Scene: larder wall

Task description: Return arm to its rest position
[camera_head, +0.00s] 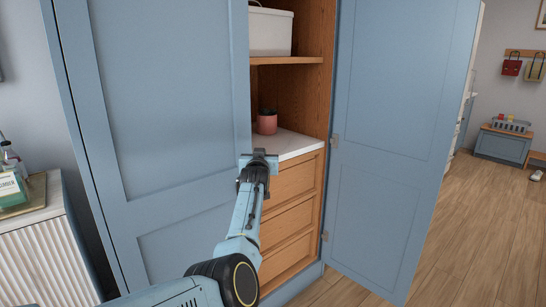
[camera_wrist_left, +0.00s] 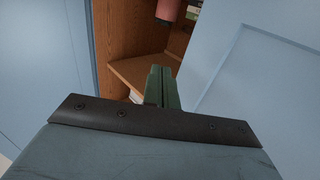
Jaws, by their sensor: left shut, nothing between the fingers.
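My left arm (camera_head: 240,235) reaches up from the bottom of the head view. Its gripper (camera_head: 259,157) is in front of the opening of a blue cupboard, overlapping the white counter's front edge in the picture. In the left wrist view the gripper's two green fingers (camera_wrist_left: 162,87) are shut together with nothing between them. My right gripper is in neither view.
The cupboard's left door (camera_head: 165,100) is closed; its right door (camera_head: 402,120) stands open. Inside are a pink pot (camera_head: 267,122) on the white counter (camera_head: 295,145), wooden drawers (camera_head: 290,215) below and a white bin (camera_head: 271,32) above. Open floor (camera_head: 480,235) lies right.

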